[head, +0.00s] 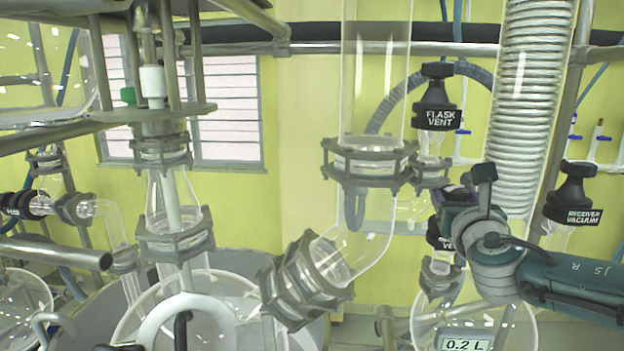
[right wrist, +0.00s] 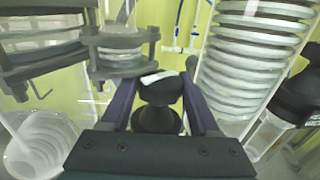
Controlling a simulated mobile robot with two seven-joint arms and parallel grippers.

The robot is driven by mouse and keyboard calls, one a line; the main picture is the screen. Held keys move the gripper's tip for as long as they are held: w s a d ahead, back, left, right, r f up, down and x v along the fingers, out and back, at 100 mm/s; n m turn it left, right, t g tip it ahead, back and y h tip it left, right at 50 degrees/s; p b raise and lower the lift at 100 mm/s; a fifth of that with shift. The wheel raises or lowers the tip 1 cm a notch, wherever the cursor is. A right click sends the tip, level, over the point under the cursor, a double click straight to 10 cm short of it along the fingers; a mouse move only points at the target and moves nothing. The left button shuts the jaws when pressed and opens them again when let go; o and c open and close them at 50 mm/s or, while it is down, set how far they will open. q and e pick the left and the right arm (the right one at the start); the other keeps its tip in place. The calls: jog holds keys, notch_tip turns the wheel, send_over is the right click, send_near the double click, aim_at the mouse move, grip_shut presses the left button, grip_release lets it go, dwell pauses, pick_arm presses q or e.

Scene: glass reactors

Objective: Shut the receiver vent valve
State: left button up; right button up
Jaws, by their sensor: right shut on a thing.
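The receiver vent valve (head: 434,241) is a black knob with a white label, above the glass receiver marked 0.2 L. It is mostly hidden behind my right gripper (head: 449,207) in the head view; only a bit of its label shows. In the right wrist view the black knob (right wrist: 158,119) sits between the two fingers of my right gripper (right wrist: 161,88), which is shut on it. The knob's narrow waist and part of its white label show there. The valve's stem and seat are hidden. My left gripper is not in view.
The flask vent valve (head: 438,105) stands above and behind. The receiver vacuum valve (head: 571,195) is to the right. A coiled glass condenser (head: 531,90) rises close to my right arm. A glass elbow (head: 365,240) with metal clamps is at the left. The receiver (head: 515,325) is below.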

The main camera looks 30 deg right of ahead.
jog(key=shift+w+a+f+m+g+h+b, duration=0.1)
jog(key=shift+m+g+h+b, duration=0.1)
jog(key=shift+m+g+h, duration=0.35)
jog(key=shift+w+a+f+m+g+h+b, duration=0.1)
jog(key=shift+m+g+h+b, duration=0.05)
jog(key=shift+m+g+h, duration=0.4)
jog(key=m+g+h+b, duration=0.1)
jog(key=g+b, duration=0.1)
jog(key=m+g+h+b, duration=0.1)
jog(key=m+g+b, duration=0.1)
jog(key=g, duration=0.1)
jog(key=shift+s+d+f, duration=0.1)
jog(key=shift+s+d, duration=0.05)
jog(key=shift+d, duration=0.05)
jog(key=shift+r+m+g+h+b, duration=0.2)
jog(key=shift+m+g+h+b, duration=0.2)
jog(key=shift+m+g+b, duration=0.4)
jog(key=shift+r, duration=0.1)
jog(key=o, duration=1.1)
jog(key=shift+p, duration=0.3)
